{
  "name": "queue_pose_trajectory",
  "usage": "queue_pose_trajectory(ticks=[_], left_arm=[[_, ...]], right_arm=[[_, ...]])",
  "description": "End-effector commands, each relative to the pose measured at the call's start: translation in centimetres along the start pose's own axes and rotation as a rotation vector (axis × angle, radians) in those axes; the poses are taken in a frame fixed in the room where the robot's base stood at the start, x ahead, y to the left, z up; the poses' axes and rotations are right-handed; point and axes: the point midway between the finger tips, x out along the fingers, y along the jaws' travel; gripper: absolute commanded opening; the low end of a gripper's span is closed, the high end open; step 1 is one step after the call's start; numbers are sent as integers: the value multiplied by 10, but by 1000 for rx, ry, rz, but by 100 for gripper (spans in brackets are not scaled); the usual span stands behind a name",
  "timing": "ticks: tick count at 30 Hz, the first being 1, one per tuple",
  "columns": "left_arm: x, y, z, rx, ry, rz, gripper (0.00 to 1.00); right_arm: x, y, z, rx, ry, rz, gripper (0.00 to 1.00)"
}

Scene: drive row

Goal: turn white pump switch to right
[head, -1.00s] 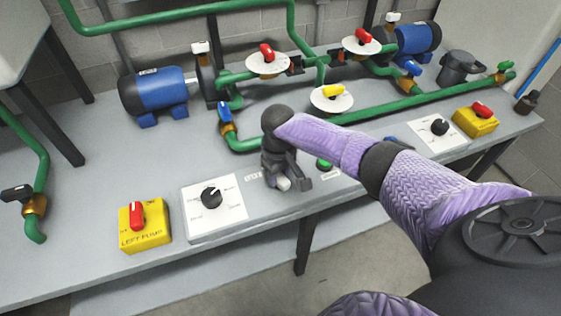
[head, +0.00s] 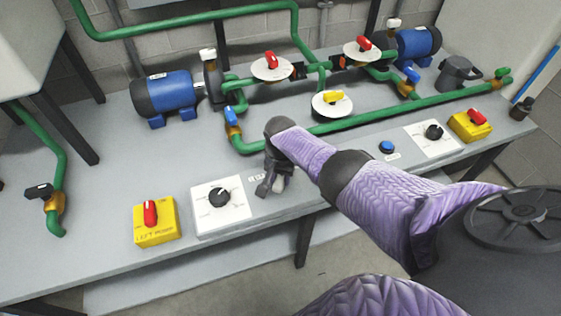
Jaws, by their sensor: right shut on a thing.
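A white switch panel (head: 207,224) with a black rotary knob (head: 219,197) lies on the bench's front part, left of my right gripper. The knob's white mark points up and to the right. A second white panel (head: 425,148) with a black knob (head: 433,132) lies farther right. My right gripper (head: 269,188) points down at the bench front, just right of the left panel and apart from its knob. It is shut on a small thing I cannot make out. My left gripper is not in view.
A yellow box marked LEFT PUMP (head: 155,232) with a red switch stands at left, another yellow box (head: 463,128) at right. A blue button (head: 387,147) sits between. Green pipes (head: 350,126), valves and blue motors (head: 165,93) fill the back. My right arm covers the bench centre.

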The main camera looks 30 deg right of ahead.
Motion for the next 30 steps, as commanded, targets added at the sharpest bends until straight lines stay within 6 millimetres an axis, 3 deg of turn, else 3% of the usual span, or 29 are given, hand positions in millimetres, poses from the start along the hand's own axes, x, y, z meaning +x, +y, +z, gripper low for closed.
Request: queue_pose_trajectory(ticks=[12,29,30], left_arm=[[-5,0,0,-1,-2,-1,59],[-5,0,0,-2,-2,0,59],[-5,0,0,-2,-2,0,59]], right_arm=[[-2,0,-2,176,5,-2,0],[-2,0,-2,204,7,-4,0],[-2,-1,-2,204,7,-4,43]])
